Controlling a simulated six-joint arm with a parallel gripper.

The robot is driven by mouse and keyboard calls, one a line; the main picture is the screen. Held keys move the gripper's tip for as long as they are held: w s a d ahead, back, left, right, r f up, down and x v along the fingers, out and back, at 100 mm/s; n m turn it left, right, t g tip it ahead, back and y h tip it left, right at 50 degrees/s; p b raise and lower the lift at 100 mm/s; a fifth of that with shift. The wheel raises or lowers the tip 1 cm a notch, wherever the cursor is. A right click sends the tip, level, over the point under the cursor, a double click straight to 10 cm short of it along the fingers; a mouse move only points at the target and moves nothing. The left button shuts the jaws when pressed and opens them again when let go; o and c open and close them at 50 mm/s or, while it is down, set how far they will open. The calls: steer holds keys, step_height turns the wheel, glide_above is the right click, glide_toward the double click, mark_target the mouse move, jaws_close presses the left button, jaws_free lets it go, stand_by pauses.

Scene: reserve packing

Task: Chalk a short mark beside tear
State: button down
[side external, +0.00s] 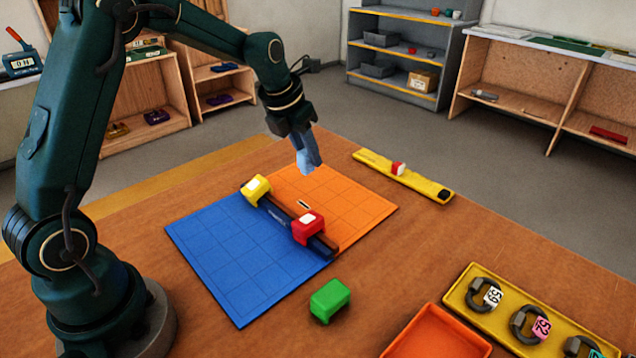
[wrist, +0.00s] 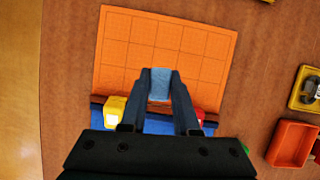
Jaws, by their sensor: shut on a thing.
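My gripper (side external: 303,140) is shut on a light blue chalk block (side external: 309,162), held tilted above the far part of the orange gridded sheet (side external: 350,208). In the wrist view the chalk (wrist: 160,80) sits between the two fingertips. A small white mark with a dark edge (side external: 303,204), perhaps the tear, lies on the orange sheet near the dark bar (side external: 278,212). I cannot make it out in the wrist view. The bar lies along the border with the blue gridded area (side external: 235,255). A yellow clamp (side external: 256,188) and a red clamp (side external: 308,227) sit on it.
A green block (side external: 330,300) stands in front of the blue area. A yellow ruler-like strip (side external: 405,177) with a red-and-white slider lies behind. An orange tray (side external: 437,335) and a yellow tray (side external: 459,296) with numbered dark rings are at front right.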

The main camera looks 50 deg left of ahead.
mark_target(302, 172)
steer(key=shift+m, duration=0.5)
steer(key=shift+w+d+f, duration=0.1)
steer(key=shift+d+f, duration=0.45)
steer(key=shift+f, duration=0.5)
steer(key=shift+s+d+f, duration=0.1)
steer(key=shift+d+f, duration=0.45)
steer(key=shift+f, duration=0.5)
steer(key=shift+w+d+f, duration=0.1)
steer(key=shift+d+f, duration=0.45)
steer(key=shift+f, duration=0.5)
steer(key=shift+f, duration=0.3)
steer(key=shift+a, duration=0.1)
steer(key=shift+a+f, duration=0.1)
steer(key=shift+a, duration=0.8)
steer(key=shift+a, duration=0.15)
steer(key=shift+a, duration=0.85)
steer(key=shift+a, duration=0.1)
